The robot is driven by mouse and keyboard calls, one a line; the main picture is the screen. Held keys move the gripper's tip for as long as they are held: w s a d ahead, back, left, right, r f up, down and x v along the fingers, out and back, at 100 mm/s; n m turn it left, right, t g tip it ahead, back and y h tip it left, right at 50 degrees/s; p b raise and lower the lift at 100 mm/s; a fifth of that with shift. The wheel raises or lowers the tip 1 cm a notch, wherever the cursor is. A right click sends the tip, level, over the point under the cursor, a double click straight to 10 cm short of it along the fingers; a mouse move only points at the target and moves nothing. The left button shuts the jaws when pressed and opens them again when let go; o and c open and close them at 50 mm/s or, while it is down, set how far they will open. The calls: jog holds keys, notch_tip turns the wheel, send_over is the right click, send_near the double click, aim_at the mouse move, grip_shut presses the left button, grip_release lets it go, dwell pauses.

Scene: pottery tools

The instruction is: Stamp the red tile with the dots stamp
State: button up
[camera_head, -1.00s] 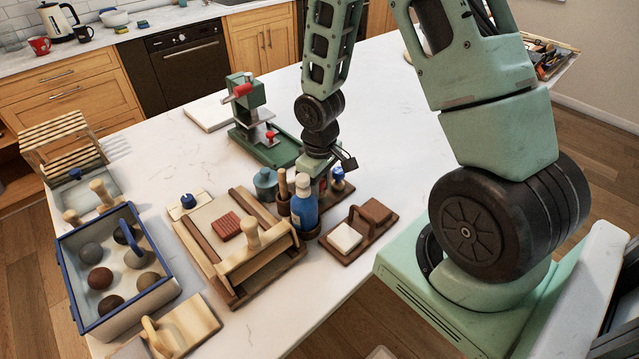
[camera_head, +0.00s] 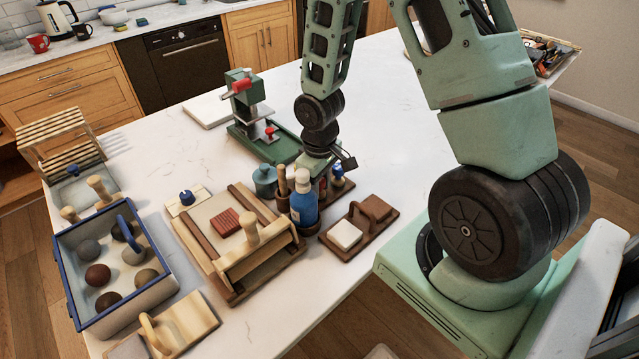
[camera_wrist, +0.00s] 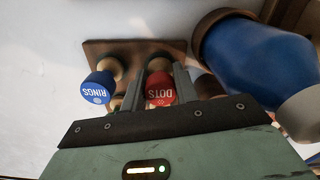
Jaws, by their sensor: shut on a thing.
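The red tile (camera_head: 226,223) lies flat on the pale bed of a wooden board with side rails, left of my arm in the head view. The dots stamp, with a red top marked DOTS (camera_wrist: 160,88), is upright in a brown holder (camera_wrist: 128,48). My gripper (camera_wrist: 155,72) reaches down at that holder and is shut on the dots stamp, a finger on each side of it. The rings stamp (camera_wrist: 98,87), with a blue top, stands to its left in the wrist view.
The blue bottle (camera_head: 304,203) stands close beside the stamp holder and also fills the wrist view's right side (camera_wrist: 260,65). A wooden roller frame (camera_head: 258,258) crosses the board near the tile. A green press (camera_head: 252,118) stands behind; an ink-pad tray (camera_head: 345,236) lies in front.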

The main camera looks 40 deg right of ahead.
jog(key=o, duration=1)
jog(key=shift+o, duration=0.2)
notch_tip(320, 180, up, 17)
jog(key=shift+r, duration=0.15)
